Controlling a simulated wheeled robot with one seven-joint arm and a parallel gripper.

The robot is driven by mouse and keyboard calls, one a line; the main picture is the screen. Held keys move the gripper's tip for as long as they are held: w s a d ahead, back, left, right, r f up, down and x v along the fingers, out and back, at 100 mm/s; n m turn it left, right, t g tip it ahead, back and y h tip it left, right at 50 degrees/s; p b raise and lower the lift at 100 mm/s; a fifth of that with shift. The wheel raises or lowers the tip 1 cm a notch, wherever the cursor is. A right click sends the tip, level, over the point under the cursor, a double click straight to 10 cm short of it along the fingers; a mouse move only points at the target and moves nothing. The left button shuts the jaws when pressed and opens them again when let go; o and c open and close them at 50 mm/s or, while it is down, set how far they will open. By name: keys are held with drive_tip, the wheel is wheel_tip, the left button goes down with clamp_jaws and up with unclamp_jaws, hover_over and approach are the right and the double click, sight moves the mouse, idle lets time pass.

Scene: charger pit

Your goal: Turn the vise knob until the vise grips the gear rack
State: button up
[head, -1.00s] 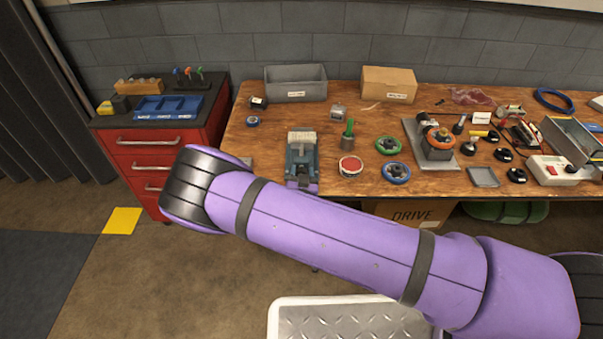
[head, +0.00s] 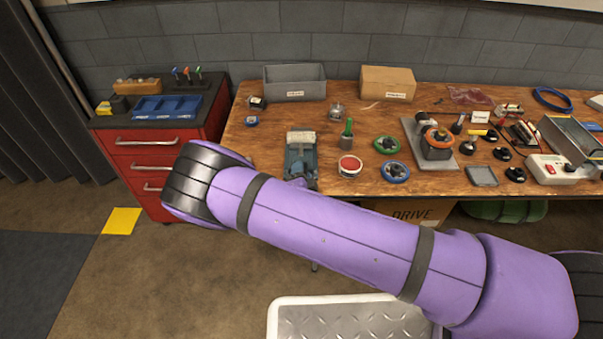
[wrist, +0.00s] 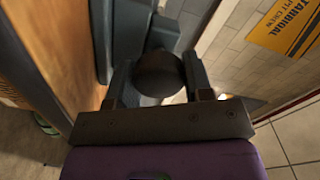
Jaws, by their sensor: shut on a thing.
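The blue-grey vise (head: 301,158) stands at the front edge of the wooden bench in the head view. A pale piece, which may be the gear rack (head: 300,137), lies at the top of the vise; I cannot tell whether the jaws touch it. In the wrist view, the dark round vise knob (wrist: 160,74) sits between the fingers of my gripper (wrist: 158,88), which is shut on it. The vise body (wrist: 108,40) shows behind the knob. In the head view, my purple arm hides the knob and my gripper.
A round tin with a red top (head: 350,166) and a cup with a green item (head: 347,140) stand just right of the vise. A red drawer cabinet (head: 150,160) is at the left. A grey bin (head: 295,84) is behind. Bench room left of the vise is mostly clear.

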drive_tip(key=m, duration=0.6)
drive_tip(key=shift+f+m, duration=0.15)
drive_tip(key=shift+m, duration=0.15)
drive_tip(key=m, duration=0.5)
drive_tip(key=shift+f, duration=0.15)
drive_tip(key=m, duration=0.6)
drive_tip(key=shift+f+m, duration=0.1)
drive_tip(key=shift+m, duration=0.2)
drive_tip(key=m, duration=0.5)
drive_tip(key=shift+a+m, duration=0.15)
drive_tip(key=shift+m, duration=0.15)
drive_tip(key=m, duration=0.6)
drive_tip(key=shift+a, duration=0.1)
drive_tip(key=m, duration=0.5)
drive_tip(key=shift+s+a+m, duration=0.1)
drive_tip(key=shift+m, duration=0.3)
drive_tip(key=m, duration=0.6)
drive_tip(key=shift+r, duration=0.2)
drive_tip(key=m, duration=0.5)
drive_tip(key=shift+r+m, duration=0.1)
drive_tip(key=shift+m, duration=0.2)
